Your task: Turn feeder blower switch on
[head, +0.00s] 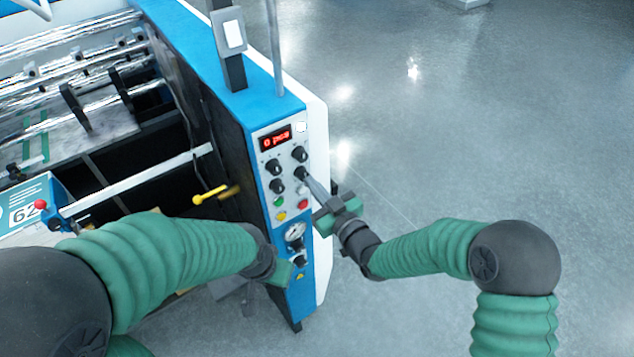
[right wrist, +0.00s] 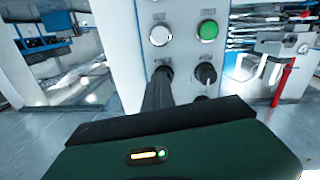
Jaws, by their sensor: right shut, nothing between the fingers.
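The control panel (head: 285,160) is on the end of the blue and white machine, with black rotary knobs in two rows. The lower left knob (head: 276,186) stands clear and also shows in the right wrist view (right wrist: 205,75). The labels are too small to read. My left gripper (head: 284,272) is low by the panel, its fingers unclear.
A red display (head: 275,138) tops the panel. A yellow handle (head: 212,194) sticks out to the left. The floor to the right is clear.

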